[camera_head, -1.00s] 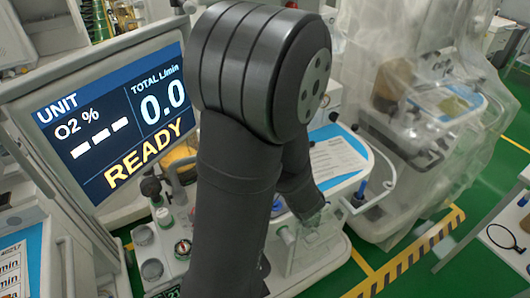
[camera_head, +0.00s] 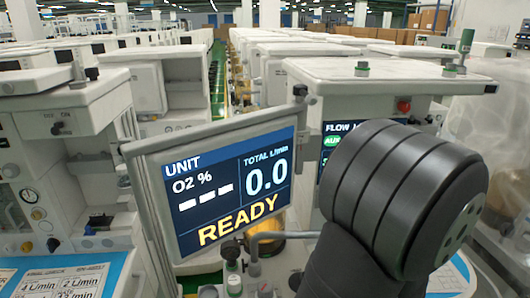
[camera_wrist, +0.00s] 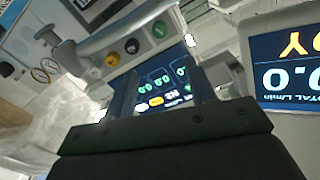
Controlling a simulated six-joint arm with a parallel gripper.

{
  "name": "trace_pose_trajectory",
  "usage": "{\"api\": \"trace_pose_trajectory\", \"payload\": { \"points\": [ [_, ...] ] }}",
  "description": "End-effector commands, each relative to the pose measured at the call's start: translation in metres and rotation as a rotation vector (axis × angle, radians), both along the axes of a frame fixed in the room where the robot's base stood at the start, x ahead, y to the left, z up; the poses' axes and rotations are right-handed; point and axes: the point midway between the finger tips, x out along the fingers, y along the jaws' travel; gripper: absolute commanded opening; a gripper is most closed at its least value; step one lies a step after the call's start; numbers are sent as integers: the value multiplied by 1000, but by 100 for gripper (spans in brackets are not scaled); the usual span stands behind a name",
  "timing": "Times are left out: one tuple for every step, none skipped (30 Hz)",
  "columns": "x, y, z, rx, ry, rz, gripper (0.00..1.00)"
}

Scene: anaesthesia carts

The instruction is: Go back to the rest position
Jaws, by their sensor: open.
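My gripper (camera_wrist: 160,84) shows in the wrist view with its two dark fingers apart and nothing seen between them. Behind the fingers is a dark screen (camera_wrist: 160,98) with green, yellow and white readouts. In the head view my dark grey arm fills the lower right, and my gripper is out of sight there. The cart monitor (camera_head: 226,190) reads "READY" and 0.0, left of my arm. Part of a similar large-digit screen (camera_wrist: 290,70) shows upside down at the right of the wrist view.
Another cart (camera_head: 60,150) with gauges is at the left. Plastic sheeting (camera_head: 485,125) hangs at the right. Rows of carts fill the background.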

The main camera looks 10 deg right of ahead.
Motion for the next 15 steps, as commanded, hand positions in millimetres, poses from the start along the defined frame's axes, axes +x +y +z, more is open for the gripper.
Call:
{"api": "trace_pose_trajectory", "payload": {
  "points": [
    [2, 0, 0, 0, -1, 2, 51],
    [4, 0, 0, 0, -1, 2, 51],
    [7, 0, 0, -1, -1, 2, 51],
    [10, 0, 0, -1, -1, 2, 51],
    [13, 0, 0, -1, -1, 3, 51],
    [18, 1, 0, -1, 0, 4, 51],
    [21, 0, 0, -1, 0, 3, 51],
    [25, 1, 0, -1, 0, 4, 51],
    [31, 1, 0, -1, 0, 5, 51],
    [35, 1, 0, -1, -1, 4, 51],
    [40, 1, 0, -1, 0, 4, 51],
    [46, 1, 0, -1, 0, 4, 51],
    [50, 1, 0, 0, 0, 4, 51],
    [55, 1, 0, 0, 0, 4, 51],
    [61, 1, 0, -1, 0, 4, 51]
  ]
}}
